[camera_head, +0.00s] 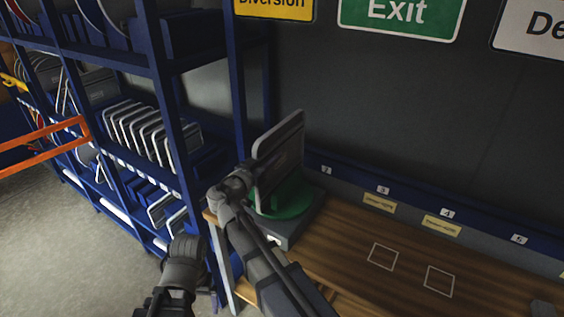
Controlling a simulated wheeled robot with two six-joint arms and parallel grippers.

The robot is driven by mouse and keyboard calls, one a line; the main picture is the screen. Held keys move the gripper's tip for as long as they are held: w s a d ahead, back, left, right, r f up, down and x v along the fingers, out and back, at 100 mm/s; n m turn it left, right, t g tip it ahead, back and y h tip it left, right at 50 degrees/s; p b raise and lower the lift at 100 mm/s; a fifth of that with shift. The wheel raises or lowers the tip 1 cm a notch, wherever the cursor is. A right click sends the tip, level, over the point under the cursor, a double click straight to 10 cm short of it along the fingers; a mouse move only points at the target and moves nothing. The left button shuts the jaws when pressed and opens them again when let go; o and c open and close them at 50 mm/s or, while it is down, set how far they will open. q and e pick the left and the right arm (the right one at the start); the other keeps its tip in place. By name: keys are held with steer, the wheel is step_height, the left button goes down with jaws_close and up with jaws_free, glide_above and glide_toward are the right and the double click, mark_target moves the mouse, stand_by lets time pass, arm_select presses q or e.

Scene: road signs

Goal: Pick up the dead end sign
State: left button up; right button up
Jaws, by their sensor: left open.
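I cannot read "dead end" on any sign in view. A grey-backed sign (281,155) stands nearly edge-on on a green disc (296,203) at the table's left end. Its face is hidden from me. Several signs stand edge-on in the rack (139,128), faces unreadable. My left gripper (184,252) is dark and low at the left, in front of the lower rack, with nothing visible in it. A second dark arm part of mine (235,187) rises from the bottom and ends just left of the standing sign. I cannot make out fingers there.
A blue rack (165,100) fills the left, with an orange rail (45,135) beside it. The wooden table (340,240) has white outlined squares and is mostly clear. An Exit sign (400,14) and a Diversion sign (273,8) hang on the dark wall.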

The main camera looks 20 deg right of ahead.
jaws_close()
stand_by(1.0)
